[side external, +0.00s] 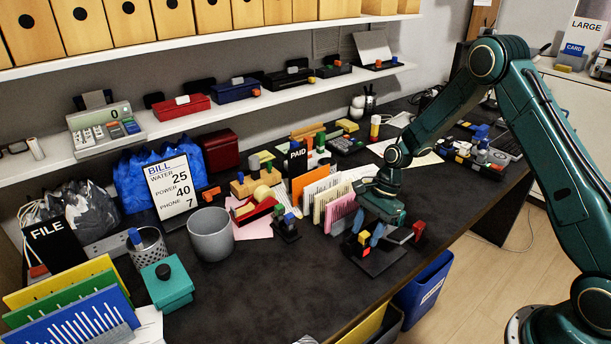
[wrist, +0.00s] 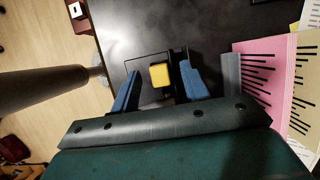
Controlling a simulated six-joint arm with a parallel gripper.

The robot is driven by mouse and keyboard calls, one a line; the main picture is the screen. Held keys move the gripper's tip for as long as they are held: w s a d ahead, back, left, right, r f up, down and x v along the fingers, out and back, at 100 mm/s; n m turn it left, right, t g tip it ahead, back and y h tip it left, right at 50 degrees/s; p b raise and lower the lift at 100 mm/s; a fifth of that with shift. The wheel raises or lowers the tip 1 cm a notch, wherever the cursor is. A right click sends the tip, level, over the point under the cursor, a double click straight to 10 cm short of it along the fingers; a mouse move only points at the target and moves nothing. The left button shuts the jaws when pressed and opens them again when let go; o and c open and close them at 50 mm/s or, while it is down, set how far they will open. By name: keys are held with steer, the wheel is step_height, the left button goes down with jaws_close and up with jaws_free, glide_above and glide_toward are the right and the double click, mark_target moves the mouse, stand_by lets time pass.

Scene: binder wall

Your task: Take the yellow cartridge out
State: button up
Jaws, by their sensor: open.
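The yellow cartridge (wrist: 160,75) shows in the wrist view as a small block on a dark holder, between my two blue fingers. My gripper (wrist: 159,84) is open around it. There is a clear gap to the left finger and a smaller gap to the right one. In the side view my gripper (side external: 370,237) points down over a black stand (side external: 377,264) near the desk's front edge.
Pink and cream cards (side external: 340,213) stand in a rack close beside my gripper; the pink card (wrist: 262,80) also shows at right in the wrist view. A red block (side external: 419,230) is just right of the stand. The front desk (side external: 290,290) is clear.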

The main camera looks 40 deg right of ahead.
mark_target(366, 232)
steer(key=shift+c, duration=0.3)
jaws_close()
stand_by(0.4)
step_height(366, 232, up, 20)
stand_by(0.7)
stand_by(0.4)
